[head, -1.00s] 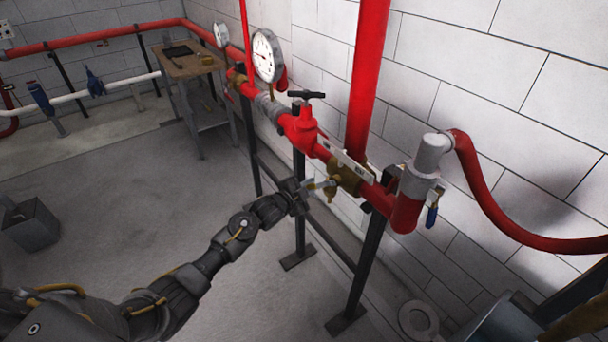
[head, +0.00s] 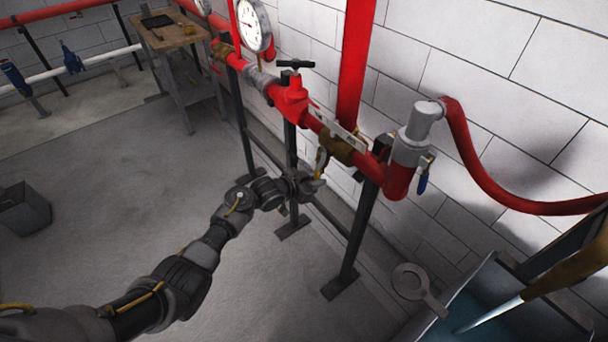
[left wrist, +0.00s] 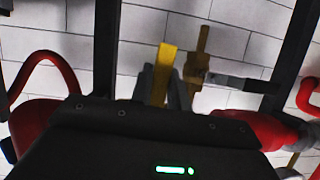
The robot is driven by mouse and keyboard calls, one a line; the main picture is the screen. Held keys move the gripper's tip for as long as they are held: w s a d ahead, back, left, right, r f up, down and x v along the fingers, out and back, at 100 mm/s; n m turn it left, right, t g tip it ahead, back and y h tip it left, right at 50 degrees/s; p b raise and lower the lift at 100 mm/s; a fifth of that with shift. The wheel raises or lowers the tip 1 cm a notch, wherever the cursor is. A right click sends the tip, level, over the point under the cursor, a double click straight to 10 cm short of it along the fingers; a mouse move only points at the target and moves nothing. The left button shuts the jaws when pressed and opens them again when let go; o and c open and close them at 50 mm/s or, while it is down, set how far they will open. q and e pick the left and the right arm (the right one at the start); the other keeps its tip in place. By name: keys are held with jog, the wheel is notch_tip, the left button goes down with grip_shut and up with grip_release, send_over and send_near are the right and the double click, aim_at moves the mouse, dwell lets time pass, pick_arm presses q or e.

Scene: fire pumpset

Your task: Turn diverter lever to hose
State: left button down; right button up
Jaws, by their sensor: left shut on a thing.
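The diverter lever is a yellow bar (head: 321,162) below the brass fitting (head: 335,148) on the red pipe. My left gripper (head: 312,184) is shut on its lower part. In the left wrist view, the yellow lever (left wrist: 165,65) stands between the two grey fingertips (left wrist: 162,88). A brown brass bar and fitting (left wrist: 203,60) shows just to its right. In the head view the lever hangs steeply down, and the gripper hides its end.
A red valve with a black T-handle (head: 296,65) and a gauge (head: 253,24) sit farther along the pipe. A grey outlet fitting (head: 412,135) feeds a red hose (head: 475,165). Black stand legs (head: 360,230) are close to my arm. A blue-grey basin (head: 490,310) is at lower right.

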pick_arm(q)
jog(key=shift+s+d, duration=0.35)
jog(key=shift+f+n, duration=0.1)
jog(key=shift+n, duration=0.2)
jog(key=c, duration=1.3)
grip_release()
jog(key=shift+c, duration=0.2)
jog(key=v, duration=1.1)
jog(key=shift+w, duration=0.1)
